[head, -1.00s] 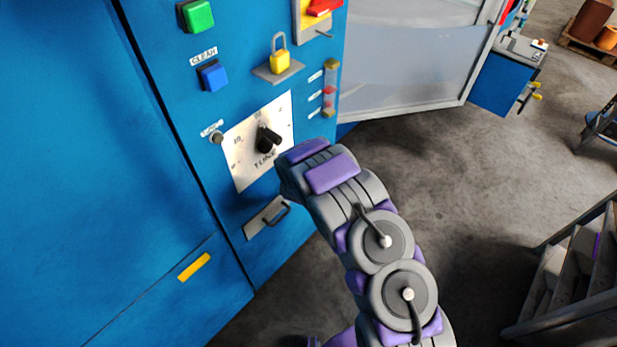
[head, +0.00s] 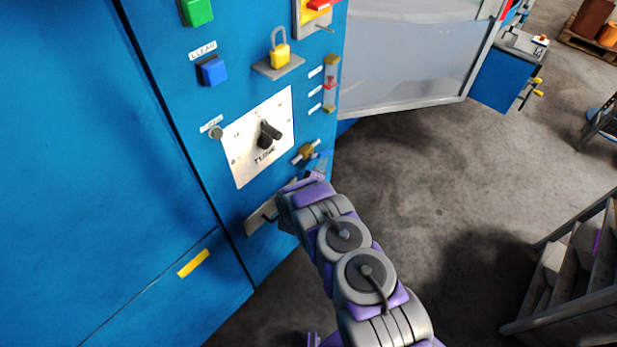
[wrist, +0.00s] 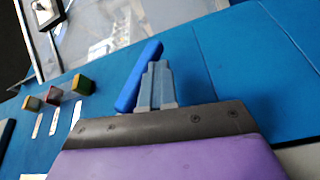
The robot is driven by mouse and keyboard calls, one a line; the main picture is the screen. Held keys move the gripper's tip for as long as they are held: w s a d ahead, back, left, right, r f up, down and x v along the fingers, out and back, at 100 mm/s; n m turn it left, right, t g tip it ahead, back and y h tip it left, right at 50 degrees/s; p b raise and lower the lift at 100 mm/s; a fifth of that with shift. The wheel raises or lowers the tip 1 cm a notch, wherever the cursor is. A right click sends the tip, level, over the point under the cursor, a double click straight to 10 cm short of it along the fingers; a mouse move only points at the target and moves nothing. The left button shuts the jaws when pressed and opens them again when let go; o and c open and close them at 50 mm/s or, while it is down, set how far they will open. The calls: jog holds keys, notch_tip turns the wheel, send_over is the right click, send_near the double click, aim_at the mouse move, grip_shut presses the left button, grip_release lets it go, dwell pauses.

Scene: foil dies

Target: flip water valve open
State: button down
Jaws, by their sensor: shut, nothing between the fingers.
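The water valve is a brass fitting (head: 305,152) on the blue panel, below and right of the white dial plate. Its blue lever (head: 325,154) points right in the head view. In the wrist view the lever (wrist: 139,76) is a blue bar slanting up to the right. My gripper (head: 320,168) is just below the valve in the head view. In the wrist view its shut fingers (wrist: 158,78) are right beside the lever and overlap its lower right side. Nothing is between them. I cannot tell whether they touch the lever. The brass body is not clear in the wrist view.
A dial plate with a black knob (head: 267,135) sits above left of the valve. A grey drawer handle (head: 262,214) is below, partly behind my arm. A sight gauge (head: 330,88) and yellow padlock (head: 280,57) are above. Open floor (head: 430,180) lies to the right.

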aim_at(328, 154)
jog(key=shift+w+d+r, duration=0.35)
jog(key=shift+w+r, duration=0.2)
jog(key=shift+r, duration=0.15)
jog(key=shift+w+d+r, duration=0.35)
jog(key=shift+w+r, duration=0.15)
jog(key=shift+r, duration=0.2)
jog(key=shift+d+r, duration=0.1)
